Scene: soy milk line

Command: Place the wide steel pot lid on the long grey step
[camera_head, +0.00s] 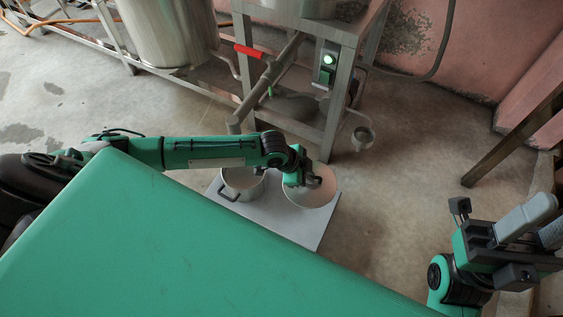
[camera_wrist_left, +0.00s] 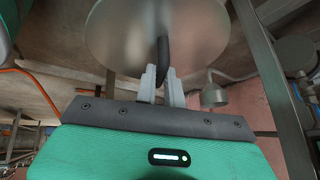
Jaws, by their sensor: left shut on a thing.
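The wide steel pot lid (camera_head: 322,193) is a round, pale metal disc at the right part of the long grey step (camera_head: 262,218). It also shows in the left wrist view (camera_wrist_left: 120,35), with a dark handle (camera_wrist_left: 162,58). My left gripper (camera_head: 313,181) is shut on that handle; its fingertips (camera_wrist_left: 161,80) show in the left wrist view. The gripper covers part of the lid, and I cannot tell whether the lid touches the step or hangs above it. My right gripper (camera_head: 535,225) is at the right edge with its fingers apart, empty.
An open steel pot (camera_head: 243,184) with dark handles stands on the step, left of the lid. A steel frame (camera_head: 335,110) with a red-handled pipe (camera_head: 250,52) and a small steel cup (camera_head: 362,138) stand behind. My green body panel fills the front. Concrete floor (camera_head: 400,200) is clear to the right.

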